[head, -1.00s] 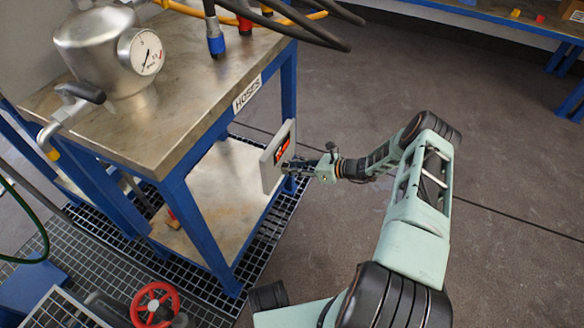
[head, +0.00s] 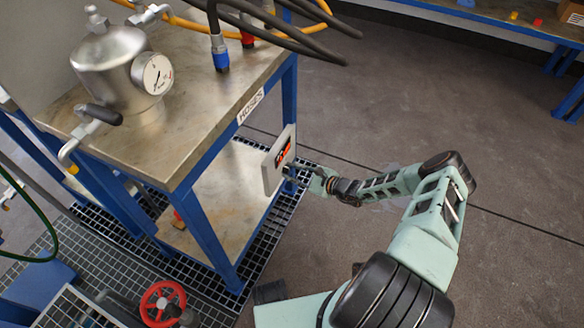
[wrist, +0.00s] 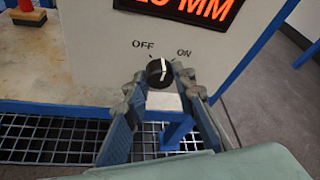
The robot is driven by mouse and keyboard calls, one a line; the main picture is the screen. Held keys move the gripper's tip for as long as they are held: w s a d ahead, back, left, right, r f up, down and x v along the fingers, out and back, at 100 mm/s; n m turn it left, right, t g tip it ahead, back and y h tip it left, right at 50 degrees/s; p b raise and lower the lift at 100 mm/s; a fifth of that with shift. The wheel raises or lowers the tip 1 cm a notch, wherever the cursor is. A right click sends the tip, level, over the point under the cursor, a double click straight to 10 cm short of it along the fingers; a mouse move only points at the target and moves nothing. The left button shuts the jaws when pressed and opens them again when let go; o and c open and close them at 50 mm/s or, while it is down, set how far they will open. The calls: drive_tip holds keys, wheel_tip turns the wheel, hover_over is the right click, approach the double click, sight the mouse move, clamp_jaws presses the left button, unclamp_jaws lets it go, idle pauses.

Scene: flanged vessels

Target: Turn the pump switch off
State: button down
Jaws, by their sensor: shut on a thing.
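The pump switch is a round black knob (wrist: 159,72) with a white pointer line, on a pale grey panel (wrist: 95,45) marked OFF on the left and ON on the right. The pointer stands roughly upward, between the two marks. My gripper (wrist: 160,76) has one finger on each side of the knob and is shut on it. In the head view the panel (head: 268,178) is fixed at the table's right side, and my gripper (head: 296,171) reaches its face from the right. The knob is too small to make out there.
A steel table (head: 185,125) with blue legs carries a metal vessel (head: 112,62) with a gauge and dark hoses (head: 290,38). A red handwheel (head: 161,302) sits low in front. A red lit display (wrist: 200,8) is above the knob.

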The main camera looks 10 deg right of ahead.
drive_tip(key=shift+s+r+n+t+p, duration=0.1)
drive_tip(key=shift+n+t+p, duration=0.5)
drive_tip(key=shift+n, duration=0.1)
drive_tip(key=shift+f+n+t+h+p, duration=0.3)
drive_tip(key=shift+n+t, duration=0.1)
drive_tip(key=shift+n, duration=0.5)
drive_tip(key=n+t+b, duration=0.1)
drive_tip(key=n, duration=0.1)
drive_tip(key=shift+f+n+t+b, duration=0.1)
drive_tip(key=shift+n+t+b, duration=0.2)
drive_tip(key=shift+n+b, duration=0.1)
drive_tip(key=c, duration=1.6)
unclamp_jaws()
drive_tip(key=shift+a, duration=0.1)
drive_tip(key=shift+s, duration=0.1)
